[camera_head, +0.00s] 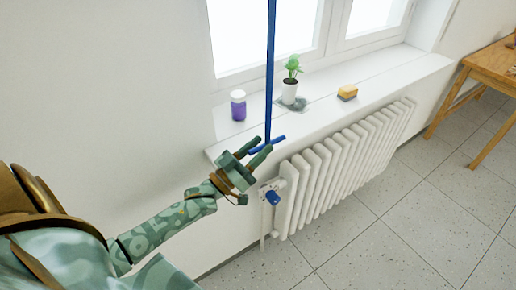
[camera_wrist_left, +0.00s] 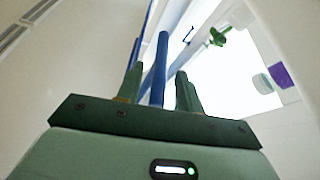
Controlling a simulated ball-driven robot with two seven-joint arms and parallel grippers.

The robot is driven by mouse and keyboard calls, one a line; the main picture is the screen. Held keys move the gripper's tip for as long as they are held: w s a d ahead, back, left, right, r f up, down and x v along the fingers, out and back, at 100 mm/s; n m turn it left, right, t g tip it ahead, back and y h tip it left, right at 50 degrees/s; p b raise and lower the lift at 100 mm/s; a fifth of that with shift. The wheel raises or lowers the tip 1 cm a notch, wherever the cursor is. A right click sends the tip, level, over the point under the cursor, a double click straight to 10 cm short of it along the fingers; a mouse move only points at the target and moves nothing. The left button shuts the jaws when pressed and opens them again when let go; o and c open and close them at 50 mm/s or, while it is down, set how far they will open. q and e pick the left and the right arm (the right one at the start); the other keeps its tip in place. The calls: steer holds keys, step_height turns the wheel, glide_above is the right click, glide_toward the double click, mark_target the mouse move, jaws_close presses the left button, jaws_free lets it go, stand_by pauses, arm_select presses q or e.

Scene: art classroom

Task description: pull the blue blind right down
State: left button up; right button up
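A thin blue vertical cord or strip (camera_head: 271,70) hangs in front of the window in the head view. At its lower end is a short blue crossbar (camera_head: 279,139), just above the sill's near corner. The wide cloth of a blind is not visible. My left gripper (camera_head: 263,145) is at the crossbar with its fingers apart. In the left wrist view, a blue bar (camera_wrist_left: 158,65) stands between the two fingers of my left gripper (camera_wrist_left: 158,82), with a gap on both sides. My right gripper is not in view.
A white radiator (camera_head: 340,160) with a blue valve knob (camera_head: 273,197) is below. A wooden table (camera_head: 490,65) is at right; the floor between is clear.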

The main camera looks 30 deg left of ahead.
arm_select(q)
steer(key=v, duration=1.6)
steer(key=shift+s+b, duration=0.2)
steer(key=shift+b, duration=0.25)
